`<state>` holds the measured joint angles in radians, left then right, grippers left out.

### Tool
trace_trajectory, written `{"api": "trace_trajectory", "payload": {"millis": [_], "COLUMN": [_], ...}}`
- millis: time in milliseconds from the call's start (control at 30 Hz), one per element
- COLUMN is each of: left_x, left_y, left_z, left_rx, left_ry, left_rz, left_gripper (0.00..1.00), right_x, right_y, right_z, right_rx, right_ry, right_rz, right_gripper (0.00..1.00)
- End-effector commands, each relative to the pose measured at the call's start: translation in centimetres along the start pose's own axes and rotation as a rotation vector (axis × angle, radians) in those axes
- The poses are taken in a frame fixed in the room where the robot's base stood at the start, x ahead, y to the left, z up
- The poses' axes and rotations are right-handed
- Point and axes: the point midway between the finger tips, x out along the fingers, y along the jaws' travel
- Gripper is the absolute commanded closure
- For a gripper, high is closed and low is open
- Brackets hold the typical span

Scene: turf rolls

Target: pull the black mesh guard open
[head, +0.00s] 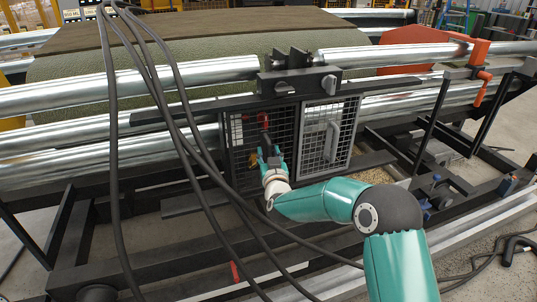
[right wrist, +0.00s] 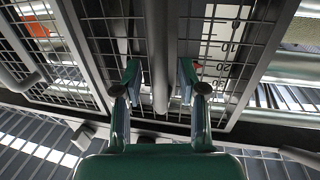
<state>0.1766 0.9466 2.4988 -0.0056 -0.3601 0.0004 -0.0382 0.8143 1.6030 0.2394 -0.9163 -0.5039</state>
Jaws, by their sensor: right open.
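The black mesh guard (head: 238,130) is a dark-framed wire panel at the middle of the machine in the head view. It appears shut, in line with the lighter-framed mesh panel (head: 345,125) to its right, which has a grey handle (head: 332,138). My right gripper (head: 269,152) is in front of the black guard and hides part of it. In the right wrist view the right gripper (right wrist: 159,75) is open, with an upright grey bar (right wrist: 159,45), seemingly a handle, between its fingers. I cannot tell whether they touch it. My left gripper is out of view.
Shiny steel rollers (head: 130,94) run across the machine beside a green turf roll (head: 200,60). Black cables (head: 113,150) hang down at the left. A dark block with knobs (head: 300,83) sits above the panels. An orange bracket (head: 481,50) stands at the right.

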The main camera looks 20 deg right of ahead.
Motion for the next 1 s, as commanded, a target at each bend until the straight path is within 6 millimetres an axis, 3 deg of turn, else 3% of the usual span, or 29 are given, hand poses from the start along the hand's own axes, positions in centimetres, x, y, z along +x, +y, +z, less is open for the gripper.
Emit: {"api": "trace_trajectory", "payload": {"millis": [67,300,733,1000], "left_x": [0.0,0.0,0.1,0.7], "left_y": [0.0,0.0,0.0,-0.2], "left_z": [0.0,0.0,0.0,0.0], "left_rx": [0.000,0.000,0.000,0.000], "left_ry": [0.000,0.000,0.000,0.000], "left_rz": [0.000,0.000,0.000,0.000], "left_gripper": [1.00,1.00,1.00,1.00], "right_x": [0.0,0.0,-0.1,-0.8], "right_y": [0.0,0.1,-0.1,-2.6], "right_z": [0.0,0.0,0.0,0.1], "right_rx": [0.000,0.000,0.000,0.000], "right_ry": [0.000,0.000,0.000,0.000], "right_rz": [0.000,0.001,0.001,0.006], "right_gripper": [0.62,1.00,1.00,1.00]}}
